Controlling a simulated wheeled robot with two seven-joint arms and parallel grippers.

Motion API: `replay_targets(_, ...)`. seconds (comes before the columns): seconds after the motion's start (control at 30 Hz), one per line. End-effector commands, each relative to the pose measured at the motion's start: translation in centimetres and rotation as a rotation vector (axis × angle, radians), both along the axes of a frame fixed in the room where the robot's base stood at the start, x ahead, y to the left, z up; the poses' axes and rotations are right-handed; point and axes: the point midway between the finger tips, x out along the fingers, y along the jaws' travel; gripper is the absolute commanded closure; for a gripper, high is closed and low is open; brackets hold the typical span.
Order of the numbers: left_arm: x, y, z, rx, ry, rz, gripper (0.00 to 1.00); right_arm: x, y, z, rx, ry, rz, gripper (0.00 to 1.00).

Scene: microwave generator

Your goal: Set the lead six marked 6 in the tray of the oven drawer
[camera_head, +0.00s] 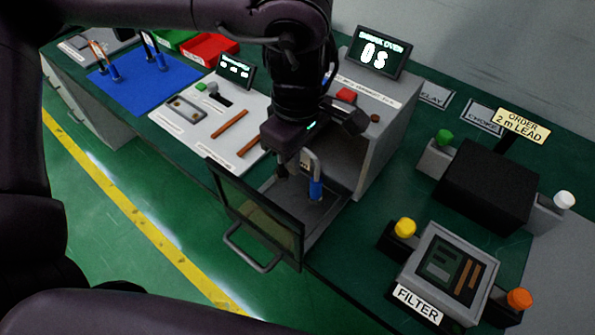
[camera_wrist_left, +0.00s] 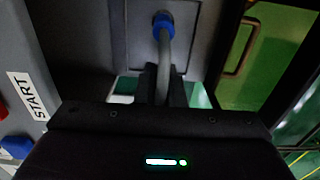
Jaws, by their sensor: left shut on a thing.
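The lead (camera_head: 316,166) is a grey bent rod with a blue sleeve at its lower end. It also shows in the left wrist view (camera_wrist_left: 166,50). I cannot read a 6 on it. My left gripper (camera_head: 293,164) is shut on the lead's upper part, and the fingers also show in the left wrist view (camera_wrist_left: 160,82). The blue end hangs over or touches the grey tray (camera_head: 290,197) of the open oven drawer; I cannot tell if it rests there. The drawer's dark glass front (camera_head: 255,215) with its handle is pulled out. My right gripper is not in view.
The oven body (camera_head: 385,140) with its display (camera_head: 377,53) stands behind the drawer. A white board (camera_head: 205,125) with brown strips and a blue mat (camera_head: 150,85) with more leads lie left. A FILTER box (camera_head: 445,272) and a black box (camera_head: 480,185) stand right.

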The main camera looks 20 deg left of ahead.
Motion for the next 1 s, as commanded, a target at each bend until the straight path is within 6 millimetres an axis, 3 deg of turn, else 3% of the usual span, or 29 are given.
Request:
replay_targets(0.3,-0.1,0.0,-3.8,-0.001,0.003,0.001,1.00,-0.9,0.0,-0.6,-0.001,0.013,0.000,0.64)
replay_targets(0.73,0.0,0.0,-4.5,0.000,0.000,0.001,1.00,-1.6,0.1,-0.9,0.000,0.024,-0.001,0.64)
replay_targets(0.77,0.0,0.0,-4.4,0.000,0.000,0.001,0.89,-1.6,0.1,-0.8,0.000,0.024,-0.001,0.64)
replay_targets(0.9,0.0,0.0,-4.4,0.000,0.000,0.001,0.70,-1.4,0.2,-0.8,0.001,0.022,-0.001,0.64)
replay_targets(1.0,0.0,0.0,-4.4,0.000,0.000,0.001,0.69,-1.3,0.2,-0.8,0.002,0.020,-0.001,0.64)
